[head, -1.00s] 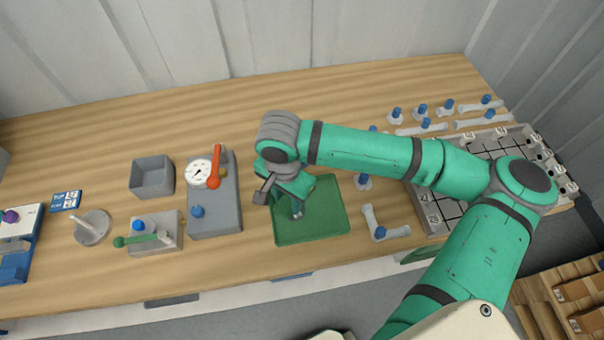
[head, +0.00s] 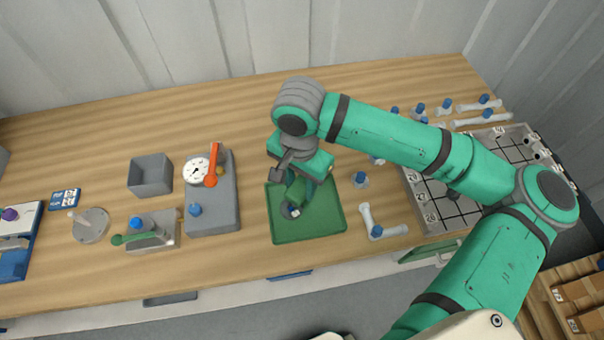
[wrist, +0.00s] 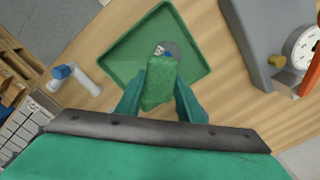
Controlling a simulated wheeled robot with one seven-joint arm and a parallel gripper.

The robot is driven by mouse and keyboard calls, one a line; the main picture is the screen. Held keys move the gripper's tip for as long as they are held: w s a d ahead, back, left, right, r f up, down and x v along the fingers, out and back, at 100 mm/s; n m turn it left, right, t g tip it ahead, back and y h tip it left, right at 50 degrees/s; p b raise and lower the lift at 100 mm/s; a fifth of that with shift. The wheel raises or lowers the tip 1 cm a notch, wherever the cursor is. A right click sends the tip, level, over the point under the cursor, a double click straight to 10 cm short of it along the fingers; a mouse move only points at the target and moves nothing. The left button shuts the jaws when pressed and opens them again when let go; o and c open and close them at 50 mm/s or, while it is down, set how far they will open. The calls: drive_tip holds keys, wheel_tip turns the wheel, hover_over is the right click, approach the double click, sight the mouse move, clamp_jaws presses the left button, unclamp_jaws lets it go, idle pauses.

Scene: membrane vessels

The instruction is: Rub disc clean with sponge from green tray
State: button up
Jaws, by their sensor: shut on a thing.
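My gripper (wrist: 160,95) is shut on a green sponge (wrist: 158,84), which sits between its two fingers in the wrist view. In the head view, my gripper (head: 298,200) is over the green tray (head: 325,218), and its own fingers mostly hide the sponge. A small grey disc (head: 287,211) with a pale mark lies in the tray, just by the fingertips. In the wrist view, the disc (wrist: 171,47) shows partly behind the sponge's far end. I cannot tell whether the sponge touches it, or how dirty it is. The green tray (wrist: 125,60) is otherwise bare.
Left of the tray stands a grey block with a gauge and red lever (head: 212,190). Further left are a grey bin (head: 150,175), a green-handled valve (head: 140,234) and a round grey plate (head: 91,226). Blue-capped pipe pieces (head: 380,228) and a gridded rack (head: 440,207) are right.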

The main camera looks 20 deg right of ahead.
drive_tip(key=shift+r, duration=1.9)
